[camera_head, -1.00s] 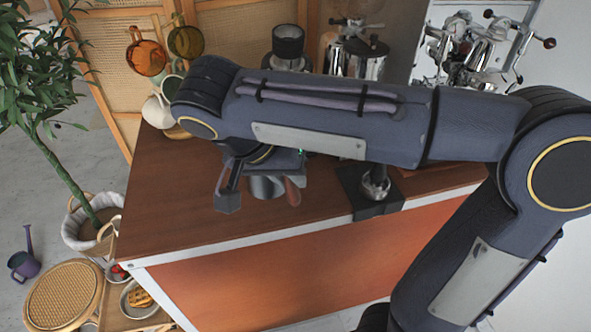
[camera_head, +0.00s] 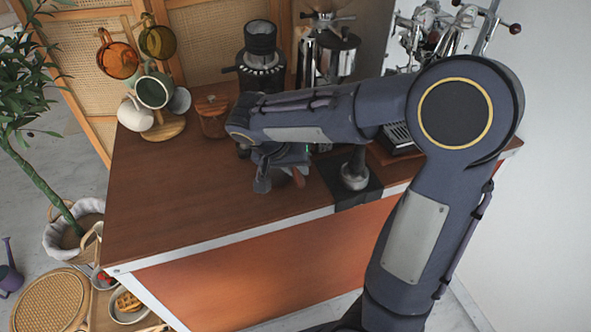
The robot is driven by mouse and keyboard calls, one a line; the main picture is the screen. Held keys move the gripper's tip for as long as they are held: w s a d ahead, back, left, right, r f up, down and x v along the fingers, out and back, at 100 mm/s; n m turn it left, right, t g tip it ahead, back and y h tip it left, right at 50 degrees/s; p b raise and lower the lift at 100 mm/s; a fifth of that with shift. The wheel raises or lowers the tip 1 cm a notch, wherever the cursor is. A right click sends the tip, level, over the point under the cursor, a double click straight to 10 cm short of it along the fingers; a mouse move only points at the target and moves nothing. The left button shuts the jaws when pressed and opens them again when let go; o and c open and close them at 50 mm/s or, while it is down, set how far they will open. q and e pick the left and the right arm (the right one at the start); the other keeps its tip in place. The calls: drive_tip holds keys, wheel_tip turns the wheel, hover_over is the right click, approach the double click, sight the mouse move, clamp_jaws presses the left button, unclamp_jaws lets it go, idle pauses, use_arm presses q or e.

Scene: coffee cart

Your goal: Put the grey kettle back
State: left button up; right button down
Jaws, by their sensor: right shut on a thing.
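My right gripper (camera_head: 277,170) hangs low over the middle of the brown counter (camera_head: 185,205), under my right forearm. It is shut on the grey kettle (camera_head: 282,178), of which only a small grey part shows behind and below the jaws. A reddish-brown piece, perhaps its handle, sticks out to the right of the jaws. I cannot tell whether the kettle touches the counter. My left gripper is not in view.
A dark mat (camera_head: 343,201) with a metal tamper (camera_head: 355,172) lies right of the gripper. An espresso machine (camera_head: 440,35) is at the back right. The counter's left front is clear.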

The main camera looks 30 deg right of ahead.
drive_tip(key=shift+f, duration=0.55)
drive_tip(key=shift+f+b, duration=0.25)
drive_tip(key=shift+b, duration=0.05)
drive_tip(key=c, duration=1.3)
unclamp_jaws()
drive_tip(key=shift+r, duration=0.1)
